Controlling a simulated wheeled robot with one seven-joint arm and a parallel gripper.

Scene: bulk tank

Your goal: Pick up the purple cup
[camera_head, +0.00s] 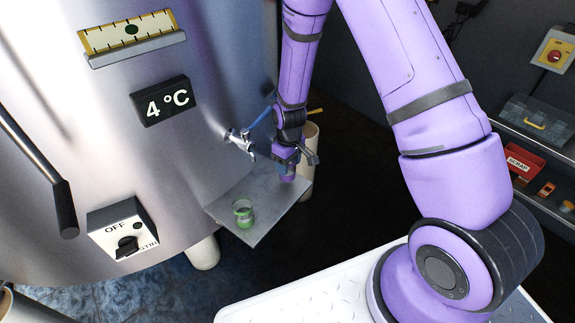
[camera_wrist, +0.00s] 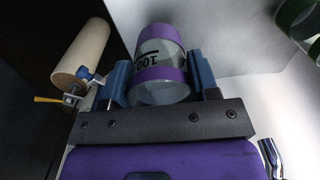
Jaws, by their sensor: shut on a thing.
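The purple cup (camera_wrist: 158,72) is a clear cup with purple bands and a black "100" mark. In the wrist view it sits between the two blue fingers of my gripper (camera_wrist: 159,68), which is shut on it. In the head view my gripper (camera_head: 292,158) is by the right corner of the metal shelf, and a small purple part of the cup (camera_head: 287,177) shows below the fingers. I cannot tell whether the cup touches the shelf.
A green cup (camera_head: 243,213) stands on the metal shelf (camera_head: 268,222), left of my gripper. The tank's tap (camera_head: 241,141) is close at the left. A beige leg (camera_head: 308,150) stands behind my gripper. Dark floor lies to the right.

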